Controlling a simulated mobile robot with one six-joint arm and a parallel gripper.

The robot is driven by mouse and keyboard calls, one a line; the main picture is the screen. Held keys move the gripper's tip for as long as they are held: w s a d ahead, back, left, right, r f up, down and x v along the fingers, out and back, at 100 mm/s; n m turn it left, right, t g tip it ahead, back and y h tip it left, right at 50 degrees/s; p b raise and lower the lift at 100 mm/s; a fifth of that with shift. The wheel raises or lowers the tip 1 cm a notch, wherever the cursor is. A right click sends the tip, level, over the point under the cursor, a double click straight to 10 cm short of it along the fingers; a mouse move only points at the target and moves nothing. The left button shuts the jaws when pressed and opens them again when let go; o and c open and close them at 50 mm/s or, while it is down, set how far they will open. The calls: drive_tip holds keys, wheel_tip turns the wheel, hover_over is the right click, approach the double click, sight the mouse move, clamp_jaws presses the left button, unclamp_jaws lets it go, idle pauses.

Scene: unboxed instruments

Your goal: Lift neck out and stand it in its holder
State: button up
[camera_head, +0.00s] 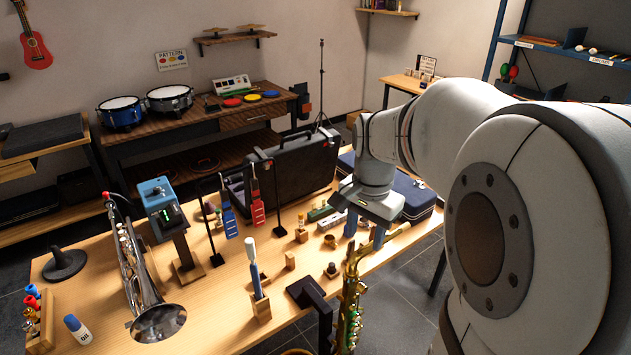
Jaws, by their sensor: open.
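The gold saxophone (350,310) stands upright at the table's front edge. A curved gold neck (393,236) is at its top, its end pointing up to the right. My gripper (364,230) is open, pointing down, with its blue fingers just above and beside the neck. The right finger overlaps the neck in the picture; I cannot tell whether they touch. Several small wooden holders stand on the table, including a plain block (290,260) and a dark-topped one (331,270). I cannot tell which is the neck's holder.
A black bracket (309,293) stands beside the saxophone. A wooden block with a white-and-blue brush (256,280), a silver trumpet (140,275) and a blue meter (157,196) are to the left.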

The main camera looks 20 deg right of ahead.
sight(371, 241)
drive_tip(key=w+d+m, duration=0.2)
drive_tip(key=shift+d+g, duration=0.3)
drive_tip(key=shift+d, duration=0.05)
drive_tip(key=shift+d+f+m, duration=0.2)
drive_tip(key=shift+m, duration=0.2)
wheel_tip(371, 241, down, 7)
drive_tip(key=shift+s+f+p, duration=0.1)
drive_tip(key=shift+f+p, duration=0.05)
drive_tip(key=shift+p, duration=0.75)
drive_tip(key=shift+d, duration=0.1)
clamp_jaws()
